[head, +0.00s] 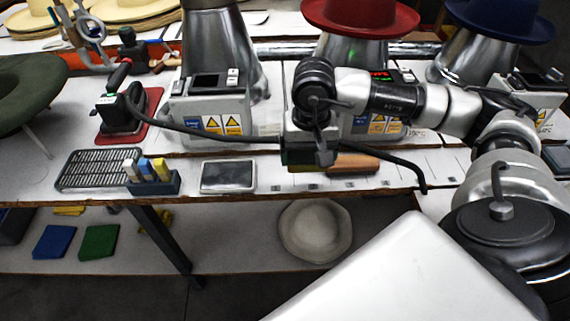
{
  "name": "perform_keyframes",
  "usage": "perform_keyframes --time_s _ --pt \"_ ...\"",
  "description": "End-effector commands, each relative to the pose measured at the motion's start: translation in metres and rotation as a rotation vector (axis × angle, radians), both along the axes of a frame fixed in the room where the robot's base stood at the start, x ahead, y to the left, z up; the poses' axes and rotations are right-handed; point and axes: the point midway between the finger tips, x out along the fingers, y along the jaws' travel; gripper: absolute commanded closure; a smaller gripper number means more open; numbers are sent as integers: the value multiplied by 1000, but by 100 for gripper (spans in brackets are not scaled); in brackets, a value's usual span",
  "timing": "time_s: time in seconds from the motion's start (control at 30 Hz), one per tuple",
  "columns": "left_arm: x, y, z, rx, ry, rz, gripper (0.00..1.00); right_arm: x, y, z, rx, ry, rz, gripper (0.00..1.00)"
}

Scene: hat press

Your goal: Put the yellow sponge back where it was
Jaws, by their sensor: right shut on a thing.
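My right gripper (318,155) reaches in from the right and points down at the front part of the table, left of the middle press. A tan, wood-coloured block (355,163) lies just right of the gripper. Yellow pieces show on the lower shelf (230,258), one at the left (68,211) and one partly behind the table leg (158,222). I cannot tell whether either is the yellow sponge. My left gripper is out of view.
A blue sponge (54,242) and a green sponge (99,242) lie on the lower shelf, with a pale hat (315,230) further right. On the table stand a rack (95,170), a small holder (155,187), a dark-screened tray (228,176), and an iron (120,113). Hat presses stand behind.

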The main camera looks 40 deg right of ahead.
Motion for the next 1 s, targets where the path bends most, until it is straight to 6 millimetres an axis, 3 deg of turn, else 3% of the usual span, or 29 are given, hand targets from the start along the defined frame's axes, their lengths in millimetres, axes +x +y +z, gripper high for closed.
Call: perform_keyframes --time_s 0.1,0.3,0.47,0.7,1.0 --pt "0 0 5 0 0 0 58 26 9 -15 1 2 0 30" --pt "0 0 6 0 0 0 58 52 17 -32 0 0 1 30" --pt "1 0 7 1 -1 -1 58 56 18 -40 -1 2 1 30" --pt "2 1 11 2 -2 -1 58 55 17 -73 -2 4 0 30" --pt "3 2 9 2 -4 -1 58 55 18 -77 -1 0 1 30"
